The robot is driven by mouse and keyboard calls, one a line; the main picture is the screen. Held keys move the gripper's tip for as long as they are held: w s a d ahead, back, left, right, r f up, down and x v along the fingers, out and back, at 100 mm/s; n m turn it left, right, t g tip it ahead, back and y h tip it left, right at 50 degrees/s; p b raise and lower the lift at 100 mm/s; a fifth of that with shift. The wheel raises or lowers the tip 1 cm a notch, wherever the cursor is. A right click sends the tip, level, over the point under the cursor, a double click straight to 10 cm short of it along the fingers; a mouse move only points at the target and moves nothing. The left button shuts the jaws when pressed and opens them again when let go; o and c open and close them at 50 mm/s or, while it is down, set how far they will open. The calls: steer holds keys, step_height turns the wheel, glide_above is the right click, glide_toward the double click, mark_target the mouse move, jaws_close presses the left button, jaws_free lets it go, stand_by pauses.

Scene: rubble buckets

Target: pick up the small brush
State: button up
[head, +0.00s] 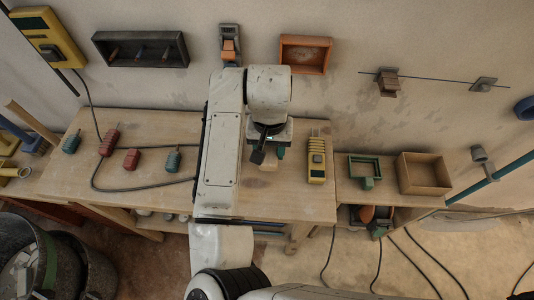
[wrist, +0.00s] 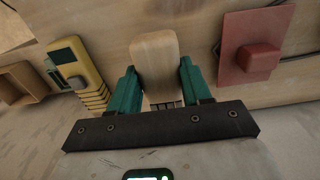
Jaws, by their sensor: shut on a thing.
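The small brush shows in the wrist view as a pale wooden block (wrist: 154,58) with a rounded far end and dark bristle-like lines near the gripper. My gripper (wrist: 160,88) has its two teal fingers on either side of the block, shut on it. In the head view my gripper (head: 270,153) is over the right half of the workbench, mostly hidden by my arm. A small pale part of the brush (head: 268,165) shows just below it. I cannot tell whether the brush touches the bench.
On the workbench (head: 300,205), a yellow tool (head: 317,160) stands to the right of my gripper. Red and teal tools (head: 109,142) and a dark cable lie to the left. A green frame-like tool (head: 365,168) and an open wooden box (head: 424,174) are farther right.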

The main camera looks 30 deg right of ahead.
steer(key=s+d+r+p, duration=0.1)
steer(key=s+d+r, duration=0.5)
steer(key=s+r, duration=0.3)
steer(key=s, duration=0.2)
steer(key=shift+s+d, duration=0.3)
steer(key=shift+d, duration=0.1)
steer(key=o, duration=0.4)
steer(key=c, duration=0.4)
steer(key=shift+w+r, duration=0.1)
